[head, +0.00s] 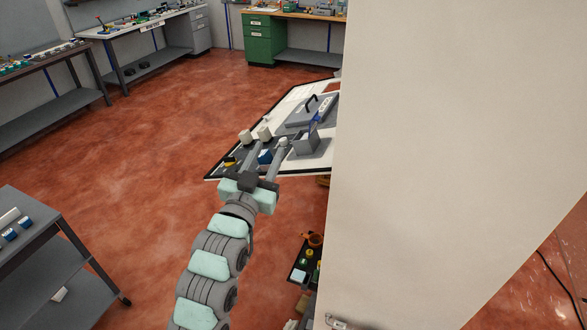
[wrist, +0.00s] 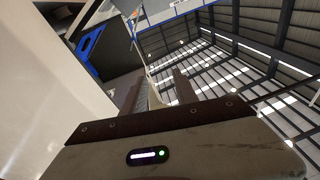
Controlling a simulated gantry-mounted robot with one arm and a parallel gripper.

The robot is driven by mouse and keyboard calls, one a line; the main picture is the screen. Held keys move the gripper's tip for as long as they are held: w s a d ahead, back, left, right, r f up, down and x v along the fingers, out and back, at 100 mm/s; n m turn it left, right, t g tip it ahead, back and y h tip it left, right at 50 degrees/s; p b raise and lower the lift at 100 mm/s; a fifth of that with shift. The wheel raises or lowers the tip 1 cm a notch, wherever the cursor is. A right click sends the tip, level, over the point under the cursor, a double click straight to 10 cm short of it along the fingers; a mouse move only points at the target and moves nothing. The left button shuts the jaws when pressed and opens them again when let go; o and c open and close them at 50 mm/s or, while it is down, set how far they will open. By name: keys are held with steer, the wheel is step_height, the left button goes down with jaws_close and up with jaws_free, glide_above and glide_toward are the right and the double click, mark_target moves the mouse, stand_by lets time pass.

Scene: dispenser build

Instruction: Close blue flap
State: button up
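My gripper (head: 270,150) is over the near part of a white-topped table, with its two fingers apart and nothing seen between them. A grey box (head: 308,145) stands just right of the fingers. A small blue part (head: 316,119) shows at the back of this box; it may be the blue flap, but it is too small to tell how far it is open. In the wrist view a blue-edged piece (wrist: 91,42) shows at upper left, beside a dark opening. My gripper's body fills the bottom of that view.
A large pale wall panel (head: 450,150) hides the table's right side. Open red floor (head: 130,160) lies to the left.

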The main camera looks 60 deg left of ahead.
steer(key=w+d+m+t+h, duration=0.1)
steer(key=w+d+m+h, duration=0.1)
steer(key=d, duration=0.5)
steer(key=shift+w+f+t+p, duration=0.3)
steer(key=shift+w+f+t, duration=0.1)
steer(key=shift+w, duration=0.25)
steer(key=shift+a, duration=0.1)
